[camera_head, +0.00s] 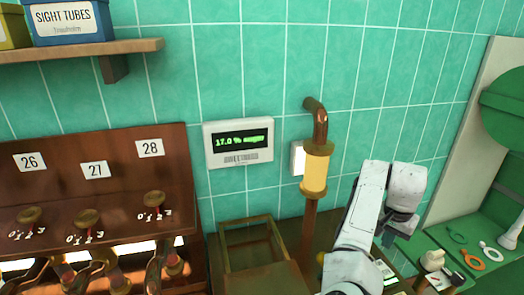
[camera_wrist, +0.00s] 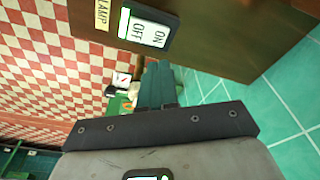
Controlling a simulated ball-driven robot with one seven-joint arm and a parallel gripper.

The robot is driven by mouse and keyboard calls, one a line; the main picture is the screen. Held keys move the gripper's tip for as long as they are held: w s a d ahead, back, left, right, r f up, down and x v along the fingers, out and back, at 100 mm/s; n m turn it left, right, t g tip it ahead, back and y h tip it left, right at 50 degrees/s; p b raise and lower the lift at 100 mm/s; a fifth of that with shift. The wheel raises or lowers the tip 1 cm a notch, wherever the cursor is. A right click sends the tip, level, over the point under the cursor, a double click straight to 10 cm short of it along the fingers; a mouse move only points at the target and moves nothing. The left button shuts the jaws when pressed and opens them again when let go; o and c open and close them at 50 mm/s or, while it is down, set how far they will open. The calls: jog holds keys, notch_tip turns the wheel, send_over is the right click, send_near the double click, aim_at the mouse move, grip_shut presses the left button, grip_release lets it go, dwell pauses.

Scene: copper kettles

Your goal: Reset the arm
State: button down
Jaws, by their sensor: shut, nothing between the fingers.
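My white arm rises from the bottom of the head view and bends over to the right at its top. My gripper (camera_head: 392,240) is the dark end hanging below that bend, small and partly hidden by the arm. In the wrist view my gripper (camera_wrist: 158,70) shows as dark teal fingers together beyond the dark bar, shut and empty. The fingers appear apart from the wooden panel with the lamp ON/OFF switch (camera_wrist: 145,31) above them.
A copper pipe with a glowing sight tube (camera_head: 315,172) stands left of my arm. A display (camera_head: 239,142) reading 17.0 % hangs on the green tiled wall. A wooden panel with knobs (camera_head: 90,185) is at left. A green bench (camera_head: 470,238) with small items is at right.

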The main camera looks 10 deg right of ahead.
jog(key=s+d+f, duration=0.1)
jog(key=s, duration=0.2)
jog(key=s+d+f+h, duration=0.1)
jog(key=s+d+f, duration=0.1)
jog(key=s+d+f+n+h, duration=0.1)
jog(key=s, duration=0.2)
jog(key=shift+s+d+f, duration=0.2)
jog(key=shift+s+f, duration=0.1)
jog(key=shift+s, duration=0.05)
jog(key=s+f, duration=0.1)
jog(key=s, duration=0.1)
jog(key=s+f+n, duration=0.1)
jog(key=s, duration=0.1)
jog(key=s+a+f+n, duration=0.1)
jog(key=s, duration=0.1)
jog(key=shift+a+h, duration=0.1)
jog(key=shift+h, duration=0.2)
jog(key=s+a+f+n+y, duration=0.2)
jog(key=s+a+f+n, duration=0.1)
jog(key=s+a, duration=0.7)
jog(key=s+a+f+n+y, duration=0.2)
jog(key=s+a+n, duration=0.3)
jog(key=s+a, duration=0.5)
jog(key=shift+a+f, duration=0.3)
jog(key=shift+f, duration=0.6)
